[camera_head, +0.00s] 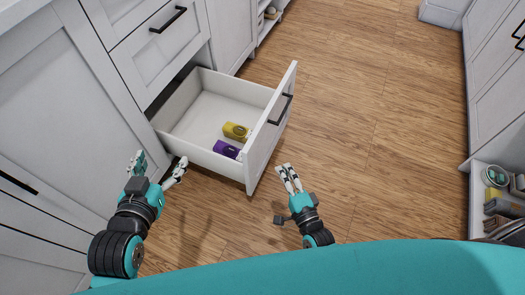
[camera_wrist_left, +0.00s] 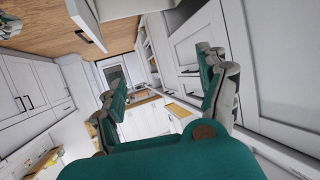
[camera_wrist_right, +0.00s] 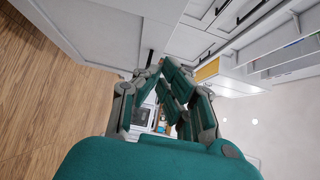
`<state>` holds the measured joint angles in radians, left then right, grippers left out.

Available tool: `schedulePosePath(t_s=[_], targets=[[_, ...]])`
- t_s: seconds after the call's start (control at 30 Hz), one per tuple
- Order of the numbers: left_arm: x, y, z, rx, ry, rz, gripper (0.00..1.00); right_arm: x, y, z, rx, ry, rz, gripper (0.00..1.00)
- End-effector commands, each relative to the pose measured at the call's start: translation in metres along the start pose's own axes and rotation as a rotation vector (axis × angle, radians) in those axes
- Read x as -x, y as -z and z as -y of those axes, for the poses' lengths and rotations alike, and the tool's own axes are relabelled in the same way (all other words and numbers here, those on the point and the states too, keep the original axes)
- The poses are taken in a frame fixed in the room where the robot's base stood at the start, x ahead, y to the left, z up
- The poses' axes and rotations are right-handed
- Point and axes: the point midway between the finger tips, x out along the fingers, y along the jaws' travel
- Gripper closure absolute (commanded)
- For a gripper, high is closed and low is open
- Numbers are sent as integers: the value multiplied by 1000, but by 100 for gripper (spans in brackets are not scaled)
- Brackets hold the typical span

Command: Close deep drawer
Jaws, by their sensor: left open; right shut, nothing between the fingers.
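The deep drawer (camera_head: 195,112) is white and pulled out from the lower cabinet in the head view. Its front panel (camera_head: 272,128) has a dark bar handle (camera_head: 286,109) and faces right. A yellow box (camera_head: 236,131) and a purple box (camera_head: 227,149) lie inside it. My left gripper (camera_head: 159,166) is open and empty, by the drawer's near side wall. My right gripper (camera_head: 288,176) is shut and empty, below and to the right of the front panel's near edge, apart from it. The right wrist view shows its fingers (camera_wrist_right: 168,80) together.
A shut drawer (camera_head: 160,46) with a dark handle sits above the open one. White cabinets stand at the left and right edges. An open shelf (camera_head: 480,200) at the right holds several items. The wooden floor (camera_head: 375,130) right of the drawer is clear.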

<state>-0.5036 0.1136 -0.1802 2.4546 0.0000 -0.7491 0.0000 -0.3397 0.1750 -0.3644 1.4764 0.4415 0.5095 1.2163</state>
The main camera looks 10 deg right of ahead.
Motion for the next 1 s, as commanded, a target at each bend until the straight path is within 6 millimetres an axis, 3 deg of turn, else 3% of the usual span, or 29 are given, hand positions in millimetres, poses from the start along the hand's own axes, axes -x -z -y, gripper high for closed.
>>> schedulePosePath(t_s=[0.2,0.3,0.4,0.63,1.0], targets=[[-3,42,-6,2,-14,-243,24,-50,0,-2,0,3,-1,100],[0,61,-9,3,-21,-353,24,-69,0,-2,0,1,-1,100],[5,77,-11,5,-27,-446,24,-80,-13,-2,-3,1,-1,100],[14,98,-14,8,-34,-572,24,-93,-26,-2,1,-1,-1,100],[16,102,-14,9,-35,-592,24,-95,-28,-1,2,-2,0,100]])
